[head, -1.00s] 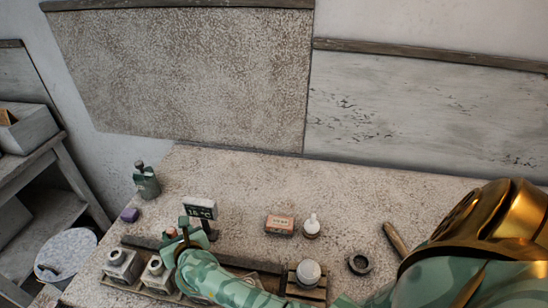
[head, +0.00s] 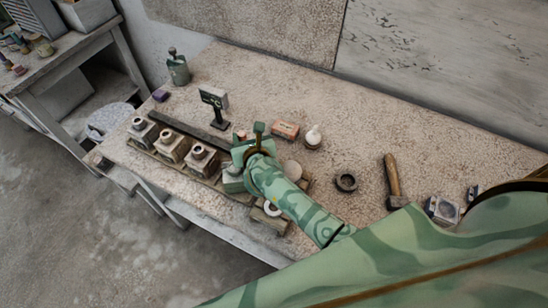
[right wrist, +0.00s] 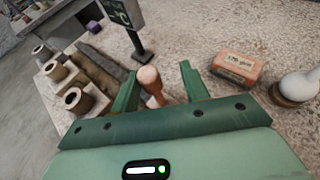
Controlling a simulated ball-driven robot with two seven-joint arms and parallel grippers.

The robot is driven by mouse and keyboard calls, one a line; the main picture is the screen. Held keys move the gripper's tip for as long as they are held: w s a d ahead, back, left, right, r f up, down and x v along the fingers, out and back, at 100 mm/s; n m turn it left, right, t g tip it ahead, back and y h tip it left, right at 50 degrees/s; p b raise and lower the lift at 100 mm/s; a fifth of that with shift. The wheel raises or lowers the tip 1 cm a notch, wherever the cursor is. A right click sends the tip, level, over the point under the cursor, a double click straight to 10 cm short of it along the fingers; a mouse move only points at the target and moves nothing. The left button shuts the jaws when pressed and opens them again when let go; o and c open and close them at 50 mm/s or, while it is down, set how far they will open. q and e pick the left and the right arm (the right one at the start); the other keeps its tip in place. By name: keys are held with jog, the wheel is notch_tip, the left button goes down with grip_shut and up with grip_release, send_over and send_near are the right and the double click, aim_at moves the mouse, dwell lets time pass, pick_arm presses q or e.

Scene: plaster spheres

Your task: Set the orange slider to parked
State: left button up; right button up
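The orange slider's rounded, peach-orange knob (right wrist: 149,78) stands between the two green fingers of my right gripper (right wrist: 158,85) in the right wrist view. The left finger is close beside the knob; a gap shows on the right finger's side. My right gripper (head: 255,138) is open, low over the bench; the knob's tip shows beside it in the head view (head: 240,133). A long dark bar (head: 190,130) runs back left from there; I cannot tell if it is the slider's track. Any markings are hidden. My left gripper is not in view.
Several pale blocks with round openings (head: 172,146) line the bench front. A display sign (head: 214,98) stands behind the bar. The bench's back is clear.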

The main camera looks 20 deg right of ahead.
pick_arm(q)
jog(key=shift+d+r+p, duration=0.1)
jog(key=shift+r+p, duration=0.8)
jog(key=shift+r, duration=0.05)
pick_arm(e)
jog(key=d+v, duration=0.1)
jog(key=v, duration=0.9)
jog(key=shift+s+a, duration=0.3)
jog(key=shift+s, duration=0.1)
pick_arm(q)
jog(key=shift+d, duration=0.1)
pick_arm(e)
jog(key=shift+r, duration=0.1)
